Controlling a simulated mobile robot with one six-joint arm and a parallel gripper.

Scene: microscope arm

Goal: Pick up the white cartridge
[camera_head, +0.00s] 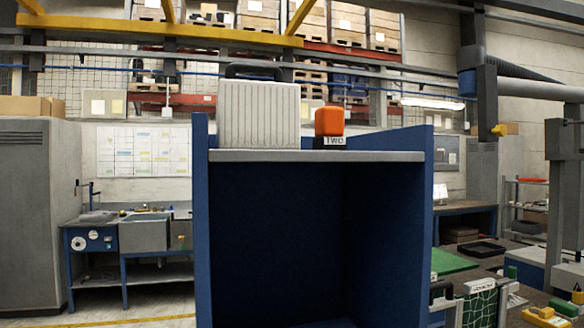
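A whitish, ribbed, box-shaped thing with a dark handle on top (259,114) stands upright on the shelf top of a blue cabinet, at its left side. It is the closest match in view to the white cartridge, but I cannot tell for certain that it is the cartridge. My gripper is not in view, so its place relative to this thing does not show.
The blue cabinet (203,235) has a grey top shelf (375,156) and a dark open front. An orange block (330,122) on a base marked "TWO" (334,141) stands right of the ribbed thing. A cluttered table (520,270) is at lower right.

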